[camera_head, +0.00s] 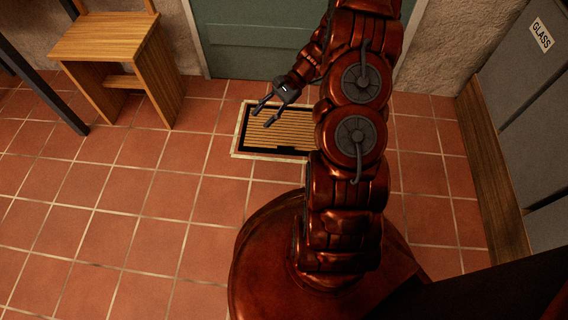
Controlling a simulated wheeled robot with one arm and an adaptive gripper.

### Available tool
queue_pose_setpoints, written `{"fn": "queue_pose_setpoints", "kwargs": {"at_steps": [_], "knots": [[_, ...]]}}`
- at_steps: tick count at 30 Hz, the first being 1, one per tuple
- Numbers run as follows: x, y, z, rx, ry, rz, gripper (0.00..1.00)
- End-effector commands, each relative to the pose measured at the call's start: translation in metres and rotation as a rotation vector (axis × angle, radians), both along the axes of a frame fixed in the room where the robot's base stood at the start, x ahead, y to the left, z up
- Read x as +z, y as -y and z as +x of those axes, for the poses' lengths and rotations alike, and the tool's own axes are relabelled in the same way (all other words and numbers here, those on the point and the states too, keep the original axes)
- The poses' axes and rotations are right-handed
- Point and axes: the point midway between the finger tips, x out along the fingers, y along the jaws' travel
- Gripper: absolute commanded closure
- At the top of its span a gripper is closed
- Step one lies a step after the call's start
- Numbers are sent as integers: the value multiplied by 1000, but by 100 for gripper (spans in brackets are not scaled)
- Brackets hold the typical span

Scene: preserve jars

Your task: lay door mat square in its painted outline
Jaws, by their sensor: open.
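The door mat (262,133) is brown and ribbed with a dark border. It lies flat on the tiles in front of the green door, inside a pale painted outline (236,142). Its left and near edges look roughly parallel to the outline. Its right end, and the outline there, are hidden behind my arm. My gripper (262,115) is open and empty, over the left part of the mat. I cannot tell whether its fingertips touch the mat.
A wooden chair-like stand (118,45) is at the upper left, beside a dark post (45,92). The green door (255,38) is behind the mat. A grey bin labelled GLASS (541,35) and a wooden board (492,170) line the right. The tiled floor at left is clear.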

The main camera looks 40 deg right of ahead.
Motion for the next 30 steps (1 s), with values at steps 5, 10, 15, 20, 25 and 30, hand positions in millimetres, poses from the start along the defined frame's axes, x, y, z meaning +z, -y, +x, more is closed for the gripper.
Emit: {"fn": "queue_pose_setpoints", "kwargs": {"at_steps": [5,10,15,20,25,30], "knots": [[39,-33,-15,152,40,-68,59],[70,-61,-35,290,76,-133,59],[97,-84,-61,428,110,-195,59],[120,-102,-88,554,146,-259,59],[141,-116,-118,686,186,-328,59],[158,-126,-151,812,225,-396,59]]}}
